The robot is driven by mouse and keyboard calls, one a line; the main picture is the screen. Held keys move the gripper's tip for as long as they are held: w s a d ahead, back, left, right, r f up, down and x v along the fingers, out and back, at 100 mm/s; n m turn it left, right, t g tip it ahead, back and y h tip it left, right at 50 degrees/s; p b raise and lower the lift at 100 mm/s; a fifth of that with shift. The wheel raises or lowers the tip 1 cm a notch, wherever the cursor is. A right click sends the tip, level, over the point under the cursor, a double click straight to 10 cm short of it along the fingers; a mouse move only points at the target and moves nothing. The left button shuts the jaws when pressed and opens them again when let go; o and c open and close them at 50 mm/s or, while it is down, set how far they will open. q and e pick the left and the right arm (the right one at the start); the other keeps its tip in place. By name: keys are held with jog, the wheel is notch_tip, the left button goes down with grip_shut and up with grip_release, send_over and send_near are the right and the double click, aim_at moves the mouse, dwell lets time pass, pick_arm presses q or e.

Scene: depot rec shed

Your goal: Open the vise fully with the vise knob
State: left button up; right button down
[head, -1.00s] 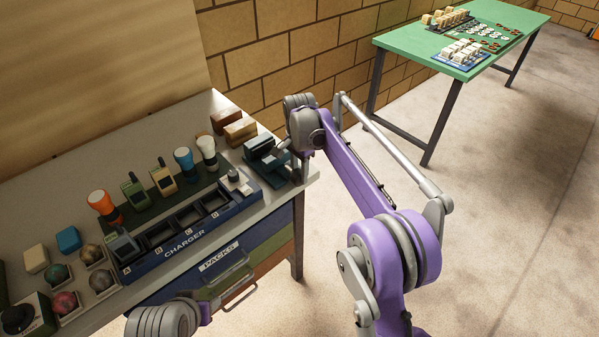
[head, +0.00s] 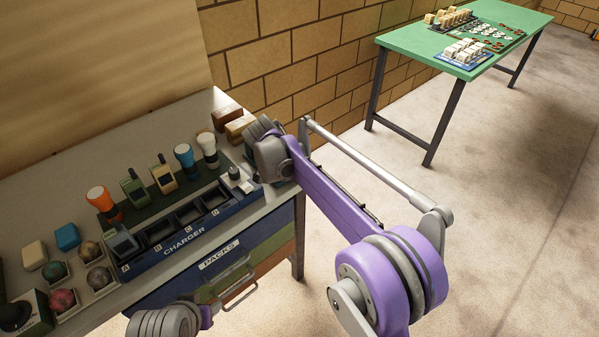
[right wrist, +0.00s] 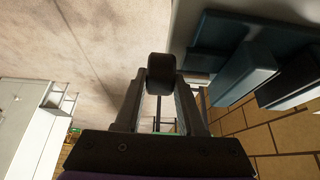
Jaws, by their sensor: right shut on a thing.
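In the right wrist view the dark round vise knob (right wrist: 161,72) sits between the fingertips of my right gripper (right wrist: 161,88), which is shut on it. The dark blue vise (right wrist: 239,72) is to the right of the knob there, and two blocks with a gap between them show as its jaws. In the head view the wrist of my right arm covers the vise, the knob and my right gripper. Part of my left arm shows at the lower left edge, but its gripper is not in view.
The blue charger rack (head: 190,240) stands left of my right wrist, with torches and radios behind it. Wooden blocks (head: 238,128) lie at the bench's back corner. The drawer front (head: 225,262) is below. A green table (head: 398,42) stands farther off; the floor between is clear.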

jog(key=shift+s+a+t+h, duration=0.1)
jog(key=shift+a+t+h, duration=0.05)
jog(key=shift+t+h, duration=0.3)
dwell(0.3)
jog(key=c, duration=0.5)
grip_release()
jog(key=v, duration=1)
jog(key=shift+s+a+r, duration=0.15)
jog(key=shift+a+r, duration=0.05)
jog(key=shift+a, duration=0.05)
